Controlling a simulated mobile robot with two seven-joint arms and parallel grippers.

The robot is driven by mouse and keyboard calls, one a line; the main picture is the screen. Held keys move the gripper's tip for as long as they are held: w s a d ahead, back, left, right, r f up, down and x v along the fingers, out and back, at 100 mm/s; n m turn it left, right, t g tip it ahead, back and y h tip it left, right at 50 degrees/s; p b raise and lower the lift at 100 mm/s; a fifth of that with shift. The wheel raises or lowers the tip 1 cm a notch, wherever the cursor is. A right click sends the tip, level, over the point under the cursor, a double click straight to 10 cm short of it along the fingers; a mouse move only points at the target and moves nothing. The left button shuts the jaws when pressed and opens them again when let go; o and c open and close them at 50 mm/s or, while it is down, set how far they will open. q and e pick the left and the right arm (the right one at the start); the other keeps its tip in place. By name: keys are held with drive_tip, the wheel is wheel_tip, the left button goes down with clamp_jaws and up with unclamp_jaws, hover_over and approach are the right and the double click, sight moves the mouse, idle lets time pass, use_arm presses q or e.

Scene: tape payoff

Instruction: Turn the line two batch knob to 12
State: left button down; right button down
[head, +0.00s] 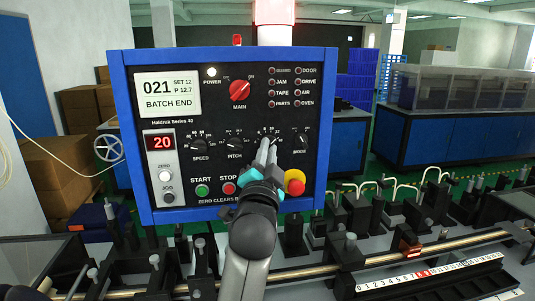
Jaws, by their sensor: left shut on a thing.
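A blue-framed black control panel (127,100) stands in front of me. Its grey display (168,94) reads 021, SET 12, P 12.7 and BATCH END. In the lower dial row are the speed knob (200,145), the pitch knob (234,143) and the mode knob (300,141). Between pitch and mode is another dial, taken as the batch knob; my fingers hide its knob and name, and its pointer cannot be read. My left gripper (267,150) is shut on that knob. My right gripper is not in view.
A red emergency button (295,182) sits just right of my left gripper. Green start (202,190) and red stop (229,188) buttons are to its left. The red main switch (239,90) is above. A rail with black fixtures and a ruler (430,272) runs below.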

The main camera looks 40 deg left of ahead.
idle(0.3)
use_arm(q)
drive_tip(key=c, duration=0.9)
unclamp_jaws()
drive_tip(key=shift+f, duration=0.1)
